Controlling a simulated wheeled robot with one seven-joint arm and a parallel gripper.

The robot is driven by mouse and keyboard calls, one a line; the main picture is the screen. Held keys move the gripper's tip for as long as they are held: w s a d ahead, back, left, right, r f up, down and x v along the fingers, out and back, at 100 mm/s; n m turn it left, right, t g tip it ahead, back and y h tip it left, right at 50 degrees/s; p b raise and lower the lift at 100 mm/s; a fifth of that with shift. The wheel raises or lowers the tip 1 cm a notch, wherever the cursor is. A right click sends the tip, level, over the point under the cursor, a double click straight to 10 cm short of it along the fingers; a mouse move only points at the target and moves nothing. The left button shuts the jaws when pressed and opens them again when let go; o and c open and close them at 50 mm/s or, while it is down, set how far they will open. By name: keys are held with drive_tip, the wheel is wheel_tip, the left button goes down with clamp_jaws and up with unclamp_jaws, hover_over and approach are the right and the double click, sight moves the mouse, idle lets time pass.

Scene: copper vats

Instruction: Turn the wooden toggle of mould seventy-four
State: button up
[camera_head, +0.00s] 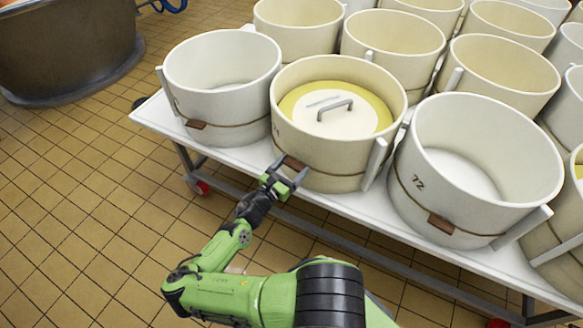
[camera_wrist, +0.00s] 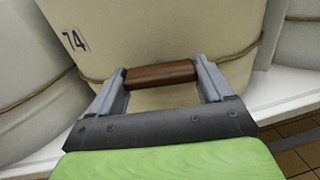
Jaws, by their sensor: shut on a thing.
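Mould seventy-four (camera_head: 322,160) is a cream round mould at the table's front edge, with its number 74 showing in the wrist view (camera_wrist: 75,41). It holds something yellow under a white lid with a grey handle (camera_head: 335,112). Its brown wooden toggle (camera_wrist: 160,74) sits on the cord around its front wall and lies nearly level, slightly tilted. My gripper (camera_wrist: 162,80) is shut on the toggle, one finger at each end. In the head view my gripper (camera_head: 285,178) reaches the mould's lower front left, partly covering the toggle.
An empty white mould (camera_head: 222,75) stands to the left and mould 72 (camera_head: 475,165) to the right, both close by. Several more moulds stand behind. The white table (camera_head: 160,118) has a narrow bare front edge. A large dark vat (camera_head: 65,50) stands at the far left. The tiled floor in front is clear.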

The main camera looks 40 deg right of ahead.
drive_tip(key=shift+f, duration=0.15)
drive_tip(key=m, duration=0.8)
drive_tip(key=shift+m, duration=0.4)
drive_tip(key=m+b, duration=0.1)
drive_tip(key=m, duration=0.3)
drive_tip(key=shift+w, duration=0.1)
drive_tip(key=shift+a+m+b, duration=0.1)
drive_tip(key=shift+m+b, duration=0.45)
drive_tip(key=shift+m, duration=1.65)
drive_tip(key=o, duration=1)
drive_tip(key=shift+r, duration=0.2)
drive_tip(key=shift+c, duration=0.2)
